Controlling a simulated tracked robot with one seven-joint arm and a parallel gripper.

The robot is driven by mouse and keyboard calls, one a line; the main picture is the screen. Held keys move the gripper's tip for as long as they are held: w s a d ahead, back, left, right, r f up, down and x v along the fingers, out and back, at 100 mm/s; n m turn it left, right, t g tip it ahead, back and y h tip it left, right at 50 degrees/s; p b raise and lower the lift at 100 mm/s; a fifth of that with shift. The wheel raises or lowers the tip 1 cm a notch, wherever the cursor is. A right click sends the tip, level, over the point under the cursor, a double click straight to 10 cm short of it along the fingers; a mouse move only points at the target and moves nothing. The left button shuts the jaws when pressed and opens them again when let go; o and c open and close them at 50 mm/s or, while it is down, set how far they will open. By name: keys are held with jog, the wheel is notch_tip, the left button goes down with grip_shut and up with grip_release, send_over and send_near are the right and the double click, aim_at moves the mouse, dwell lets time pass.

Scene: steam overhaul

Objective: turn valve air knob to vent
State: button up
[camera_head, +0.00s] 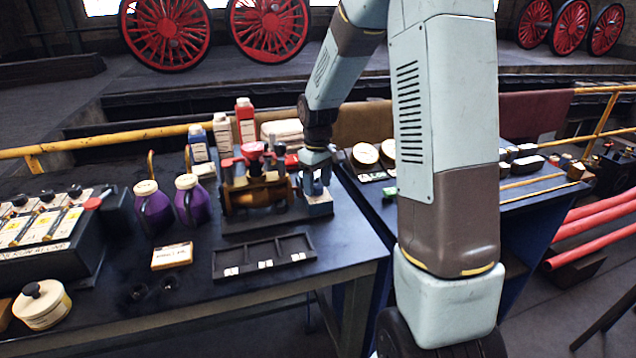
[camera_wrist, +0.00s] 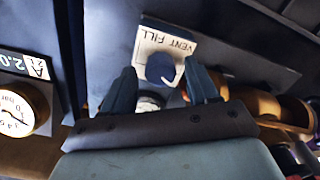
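The air knob (camera_wrist: 160,69) is a dark blue round knob with a small pale mark near its lower edge. It sits on a cream plate (camera_wrist: 181,44) lettered VENT and FILL. In the wrist view my gripper (camera_wrist: 160,70) is open, its two dark fingers apart. The knob shows between the fingertips, with a gap on each side; I cannot tell whether the fingers reach around it in depth. In the head view my gripper (camera_head: 316,185) points down at the right end of the valve rig (camera_head: 255,192) on the bench. The knob is hidden there.
Brass cylinders (camera_wrist: 258,104) lie close to the right finger in the wrist view, and a round gauge (camera_wrist: 15,112) is at left. On the bench are purple jugs (camera_head: 190,200), several bottles and an empty dark tray (camera_head: 240,265).

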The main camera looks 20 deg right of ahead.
aim_at(318, 185)
notch_tip(318, 185, up, 14)
jog(key=shift+f, duration=0.15)
dwell(0.7)
jog(key=s+r+m+t, duration=0.2)
jog(key=s+r, duration=0.2)
jog(key=s, duration=1)
jog(key=s+r+m+t, duration=0.3)
jog(key=s+r, duration=0.1)
jog(key=s, duration=1)
jog(key=shift+s+d+m+t, duration=0.15)
jog(key=shift+m+t, duration=0.15)
